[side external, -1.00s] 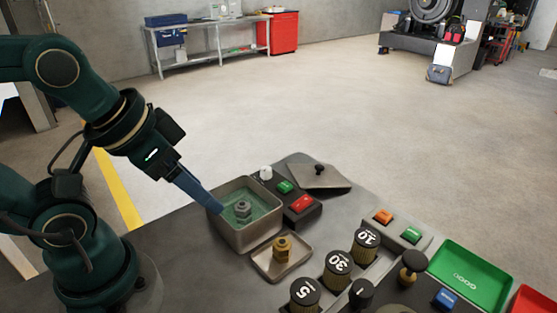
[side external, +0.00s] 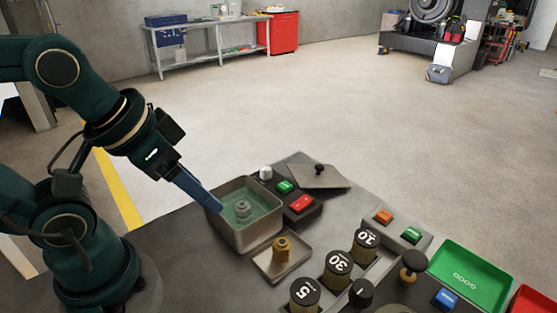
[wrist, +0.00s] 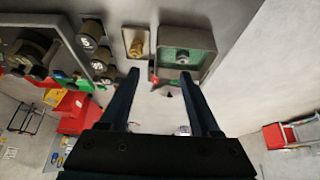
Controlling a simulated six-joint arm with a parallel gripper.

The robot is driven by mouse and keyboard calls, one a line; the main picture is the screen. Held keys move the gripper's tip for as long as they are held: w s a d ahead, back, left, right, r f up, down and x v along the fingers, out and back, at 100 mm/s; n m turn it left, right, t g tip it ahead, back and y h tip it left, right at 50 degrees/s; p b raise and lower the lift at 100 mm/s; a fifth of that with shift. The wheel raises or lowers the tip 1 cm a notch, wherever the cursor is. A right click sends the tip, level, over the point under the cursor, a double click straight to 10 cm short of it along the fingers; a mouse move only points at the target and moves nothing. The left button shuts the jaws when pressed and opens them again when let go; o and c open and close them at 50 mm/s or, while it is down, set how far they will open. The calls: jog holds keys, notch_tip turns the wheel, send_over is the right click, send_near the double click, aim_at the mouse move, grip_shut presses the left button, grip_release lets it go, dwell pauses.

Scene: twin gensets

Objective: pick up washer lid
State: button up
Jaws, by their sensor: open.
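The washer lid (side external: 320,177) is a flat grey plate with a black knob on top. It lies on the bench top at the far end, behind the button box, in the side view. The washer (side external: 247,232) is an open square metal basin with greenish liquid and a grey nut-like part (side external: 243,210) inside. My gripper (side external: 219,208) is at the washer's left rim in the side view, apart from the lid. In the wrist view my gripper's (wrist: 160,73) two fingers are spread with nothing held between them. Whether the fingertips touch the rim is unclear.
A black box with a green button (side external: 285,187) and a red button (side external: 301,203) stands between washer and lid. A small tray (side external: 262,262) with a brass fitting (side external: 282,248) is in front. Numbered knobs (side external: 338,263) and a green tray (side external: 470,278) are on the right.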

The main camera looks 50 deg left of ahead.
jog(key=w+r+t, duration=0.2)
jog(key=w+r, duration=0.4)
jog(key=w, duration=0.2)
jog(key=n+y, duration=0.1)
jog(key=n, duration=0.1)
send_over(319, 167)
jog(key=s, duration=0.3)
notch_tip(319, 167, down, 10)
jog(key=f, duration=0.1)
jog(key=shift+g, duration=0.9)
jog(key=f, duration=0.4)
jog(key=shift+w+d, duration=0.1)
jog(key=shift+d, duration=0.1)
jog(key=shift+x, duration=2.55)
grip_shut()
